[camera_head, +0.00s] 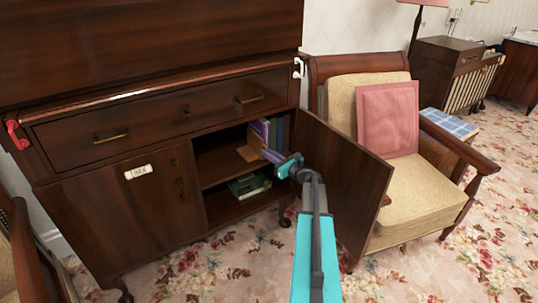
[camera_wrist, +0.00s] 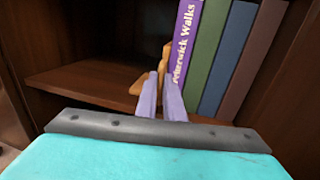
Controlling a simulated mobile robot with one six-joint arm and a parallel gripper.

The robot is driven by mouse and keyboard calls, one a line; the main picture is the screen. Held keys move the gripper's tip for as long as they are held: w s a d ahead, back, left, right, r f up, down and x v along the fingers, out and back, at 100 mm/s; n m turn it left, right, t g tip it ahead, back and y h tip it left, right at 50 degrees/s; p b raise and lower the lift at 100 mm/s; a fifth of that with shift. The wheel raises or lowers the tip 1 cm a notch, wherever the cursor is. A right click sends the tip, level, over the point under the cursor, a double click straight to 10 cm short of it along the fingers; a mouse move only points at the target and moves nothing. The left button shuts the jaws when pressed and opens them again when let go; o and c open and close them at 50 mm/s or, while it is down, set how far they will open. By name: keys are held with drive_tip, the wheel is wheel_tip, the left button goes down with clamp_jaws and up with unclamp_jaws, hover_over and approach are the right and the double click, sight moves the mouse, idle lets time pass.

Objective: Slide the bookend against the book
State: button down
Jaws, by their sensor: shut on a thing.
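The wooden bookend (camera_wrist: 166,56) is light brown and stands on the upper shelf, just left of the books; it also shows in the head view (camera_head: 248,153). The purple book (camera_wrist: 186,42), with "Walks" on its spine, is the leftmost in the row and also shows in the head view (camera_head: 259,132). My gripper (camera_wrist: 160,92) has pale purple fingers shut on the bookend, partly hiding it. In the head view my gripper (camera_head: 269,156) reaches into the open cabinet. The bookend is very close to the purple book; I cannot tell whether they touch.
Green (camera_wrist: 208,55), blue (camera_wrist: 229,55) and brown (camera_wrist: 256,60) books stand right of the purple one. The shelf (camera_wrist: 85,83) is clear to the left. The open cabinet door (camera_head: 343,185) is close to my arm's right. An armchair (camera_head: 410,190) stands beyond it.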

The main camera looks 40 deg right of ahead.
drive_tip(key=c, duration=2)
unclamp_jaws()
drive_tip(key=shift+s, duration=0.2)
drive_tip(key=shift+o, duration=0.5)
drive_tip(key=shift+w+a, duration=0.15)
drive_tip(key=s+p, duration=0.1)
drive_tip(key=s, duration=1.3)
drive_tip(key=shift+d+p, duration=0.25)
drive_tip(key=shift+p, duration=0.05)
drive_tip(key=shift+w, duration=0.1)
